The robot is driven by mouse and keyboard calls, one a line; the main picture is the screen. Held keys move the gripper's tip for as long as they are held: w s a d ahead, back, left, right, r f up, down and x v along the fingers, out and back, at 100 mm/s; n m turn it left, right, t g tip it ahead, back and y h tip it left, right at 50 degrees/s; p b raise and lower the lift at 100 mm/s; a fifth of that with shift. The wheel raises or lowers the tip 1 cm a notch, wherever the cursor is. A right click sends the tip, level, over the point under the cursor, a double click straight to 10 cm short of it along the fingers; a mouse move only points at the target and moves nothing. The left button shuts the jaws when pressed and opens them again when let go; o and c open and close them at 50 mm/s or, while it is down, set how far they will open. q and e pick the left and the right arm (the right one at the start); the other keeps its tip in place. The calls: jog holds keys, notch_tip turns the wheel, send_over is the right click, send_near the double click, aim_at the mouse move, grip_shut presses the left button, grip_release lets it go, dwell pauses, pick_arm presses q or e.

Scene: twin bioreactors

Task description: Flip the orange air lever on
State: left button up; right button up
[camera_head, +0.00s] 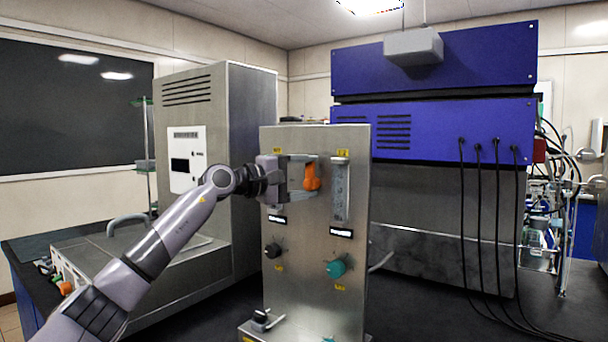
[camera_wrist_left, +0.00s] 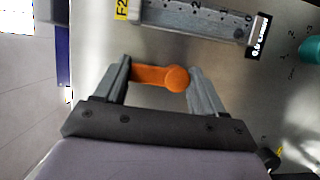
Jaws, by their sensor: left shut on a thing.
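The orange air lever (camera_head: 311,178) is on the upper part of the upright metal panel (camera_head: 305,240), left of a clear flow tube. My left gripper (camera_head: 304,178) is at the lever, with one finger above it and one below it. In the left wrist view the orange lever (camera_wrist_left: 160,77) lies between the two fingers of my left gripper (camera_wrist_left: 158,82). Its round end is close to the right finger and its other end reaches the left finger. My right gripper is not in view.
The flow tube (camera_head: 340,190) is just right of the lever. A black knob (camera_head: 272,250) and a teal knob (camera_head: 337,268) sit lower on the panel. A tall metal cabinet (camera_head: 245,150) stands behind at left, and a blue-topped unit (camera_head: 435,130) behind at right.

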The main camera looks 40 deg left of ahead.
pick_arm(q)
jog(key=shift+a+r, duration=0.15)
jog(key=shift+r, duration=0.15)
jog(key=o, duration=1)
jog(key=shift+f, duration=0.1)
jog(key=shift+s+f+b, duration=0.2)
jog(key=shift+s+b, duration=0.1)
jog(key=shift+s, duration=0.15)
jog(key=b+v, duration=0.2)
jog(key=v, duration=0.4)
jog(key=shift+s+r+b, duration=0.15)
jog(key=shift+r+b, duration=0.1)
jog(key=shift+b, duration=0.1)
